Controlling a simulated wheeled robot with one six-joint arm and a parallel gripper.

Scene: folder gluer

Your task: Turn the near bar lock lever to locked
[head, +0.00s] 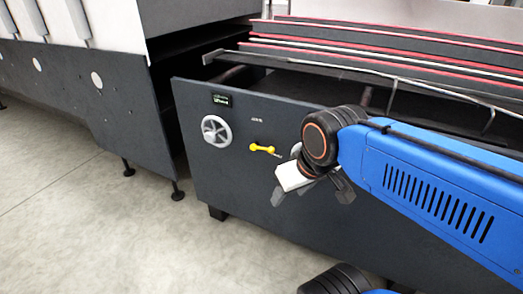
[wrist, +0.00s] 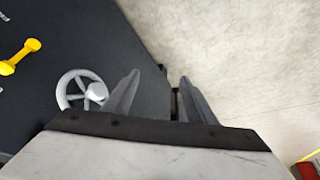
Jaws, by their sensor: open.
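The yellow lock lever (head: 263,148) is on the dark side panel of the machine, lying nearly level in the head view. It also shows at the far left of the wrist view (wrist: 20,57), tilted, with dumbbell-like ends. Small white lettering is near it, too small to read. My gripper (head: 312,195) is in front of the panel, to the lower right of the lever in the head view, apart from it. In the wrist view, its two grey fingers (wrist: 160,85) are spread with nothing between them; the lever is outside them, to the left.
Red-edged belts (head: 380,55) run along the machine's top. A neighbouring dark machine (head: 110,100) stands at left. The concrete floor (head: 90,220) is clear in front.

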